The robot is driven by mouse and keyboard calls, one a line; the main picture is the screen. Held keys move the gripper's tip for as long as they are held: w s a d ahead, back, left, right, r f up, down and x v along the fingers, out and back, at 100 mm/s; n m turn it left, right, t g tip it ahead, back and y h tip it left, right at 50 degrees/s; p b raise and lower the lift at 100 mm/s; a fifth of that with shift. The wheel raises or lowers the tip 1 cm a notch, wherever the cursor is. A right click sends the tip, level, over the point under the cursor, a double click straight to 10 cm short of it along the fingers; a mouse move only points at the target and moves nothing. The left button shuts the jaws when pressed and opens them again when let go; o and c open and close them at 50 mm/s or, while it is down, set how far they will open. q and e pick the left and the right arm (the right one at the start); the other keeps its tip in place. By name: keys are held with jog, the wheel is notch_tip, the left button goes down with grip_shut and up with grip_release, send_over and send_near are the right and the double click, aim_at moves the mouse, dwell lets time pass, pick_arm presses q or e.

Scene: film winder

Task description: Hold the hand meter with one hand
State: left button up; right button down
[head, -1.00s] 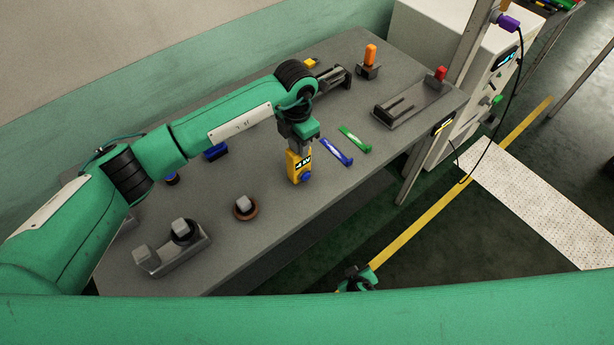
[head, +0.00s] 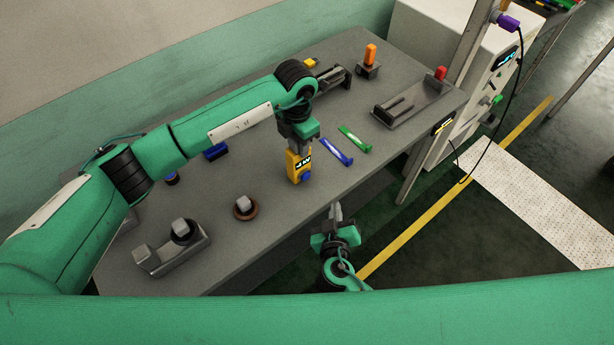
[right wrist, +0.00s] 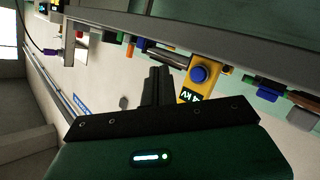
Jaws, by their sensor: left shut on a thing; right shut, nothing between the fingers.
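The hand meter (head: 298,166) is yellow with a blue knob and a small dark display. It stands roughly upright at the table's front part, and my left gripper (head: 299,147) is shut on its top end. Whether its base touches the table is hard to tell. The meter also shows in the right wrist view (right wrist: 205,80), beyond my gripper's fingers. My right gripper (head: 336,212) is shut and empty, just off the front edge of the table, in front of the meter and apart from it. Its dark fingers show in the right wrist view (right wrist: 157,88).
A brown ring with a grey knob (head: 245,208) and a grey fixture (head: 172,252) stand to the left. The grey table (head: 270,245) has bare surface around the meter.

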jog(key=shift+w+a, duration=0.85)
jog(key=shift+w, duration=0.35)
jog(key=shift+w+a, duration=0.9)
jog(key=shift+w, duration=0.3)
jog(key=shift+w+a, duration=0.85)
jog(key=shift+w, duration=0.35)
jog(key=shift+w, duration=0.1)
jog(key=shift+w+a, duration=0.25)
jog(key=shift+w+a, duration=0.3)
jog(key=shift+w, duration=0.1)
dwell(0.6)
jog(key=shift+s+d, duration=0.6)
jog(key=shift+s, duration=0.2)
jog(key=shift+s+d, duration=0.75)
jog(key=shift+s, duration=0.3)
jog(key=shift+s+d, duration=0.7)
jog(key=shift+s, duration=0.3)
